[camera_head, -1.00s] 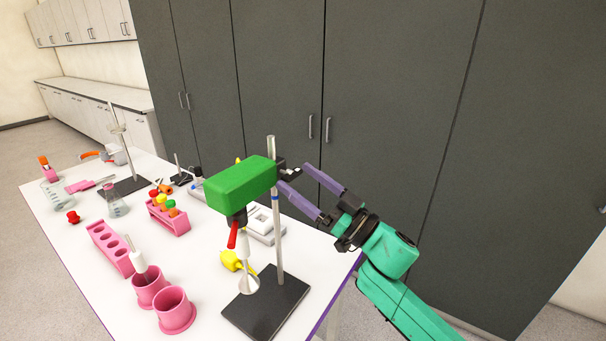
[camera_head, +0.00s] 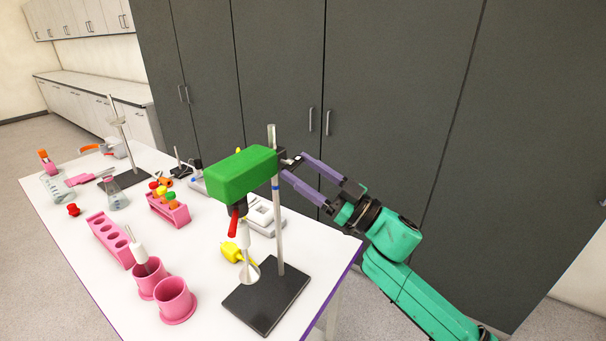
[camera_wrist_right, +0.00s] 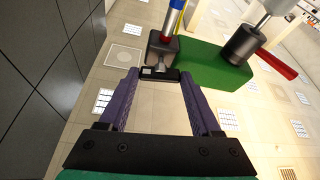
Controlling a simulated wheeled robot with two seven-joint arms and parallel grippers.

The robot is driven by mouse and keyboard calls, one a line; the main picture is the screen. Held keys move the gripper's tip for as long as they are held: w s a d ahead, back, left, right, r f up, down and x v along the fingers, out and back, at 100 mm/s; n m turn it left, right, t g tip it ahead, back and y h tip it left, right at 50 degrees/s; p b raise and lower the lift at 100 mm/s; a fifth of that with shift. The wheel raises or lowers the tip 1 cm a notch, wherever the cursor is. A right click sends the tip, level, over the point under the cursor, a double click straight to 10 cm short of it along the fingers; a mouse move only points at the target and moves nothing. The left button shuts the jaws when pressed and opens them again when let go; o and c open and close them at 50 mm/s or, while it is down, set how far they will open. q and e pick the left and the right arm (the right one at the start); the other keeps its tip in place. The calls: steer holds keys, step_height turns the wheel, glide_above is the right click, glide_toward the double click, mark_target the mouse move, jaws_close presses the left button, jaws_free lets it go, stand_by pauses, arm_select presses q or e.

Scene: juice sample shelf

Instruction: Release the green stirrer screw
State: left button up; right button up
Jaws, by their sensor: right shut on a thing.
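The green stirrer (camera_head: 240,173) is mounted on the upright rod (camera_head: 277,228) of a stand with a dark base (camera_head: 266,296). Its body also shows in the right wrist view (camera_wrist_right: 205,66). The small dark screw (camera_wrist_right: 160,73) is at the clamp behind the rod, on the side facing my right arm. My right gripper (camera_head: 292,168) reaches in from the right and is shut on the screw, with its purple fingertips on either side of it in the right wrist view (camera_wrist_right: 159,76). My left gripper is not in view.
A white funnel-like piece (camera_head: 249,272) hangs below the stirrer, near a yellow object (camera_head: 231,252). Pink cups (camera_head: 176,302) and a pink rack (camera_head: 109,239) stand left of the stand. Dark cabinets (camera_head: 390,90) rise behind.

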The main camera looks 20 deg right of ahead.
steer(key=n+g+y+b, duration=0.1)
steer(key=n+g, duration=0.1)
steer(key=n, duration=0.3)
steer(key=shift+w+d, duration=0.1)
steer(key=shift+d, duration=0.05)
steer(key=n+g, duration=0.1)
steer(key=n, duration=0.2)
steer(key=n+g, duration=0.1)
steer(key=n, duration=0.2)
steer(key=n+g, duration=0.2)
steer(key=n, duration=0.1)
steer(key=shift+w+d+r+y+b, duration=0.15)
steer(key=shift+d+r+y+b, duration=0.05)
steer(key=shift+r+y+b, duration=0.2)
steer(key=n, duration=0.2)
steer(key=n+g+h, duration=0.1)
steer(key=n, duration=0.2)
steer(key=shift+r+g+p, duration=0.2)
steer(key=shift+g+p, duration=0.1)
steer(key=shift+p, duration=0.05)
steer(key=shift+n+h, duration=0.3)
steer(key=o, duration=1.4)
steer(key=shift+f, duration=0.15)
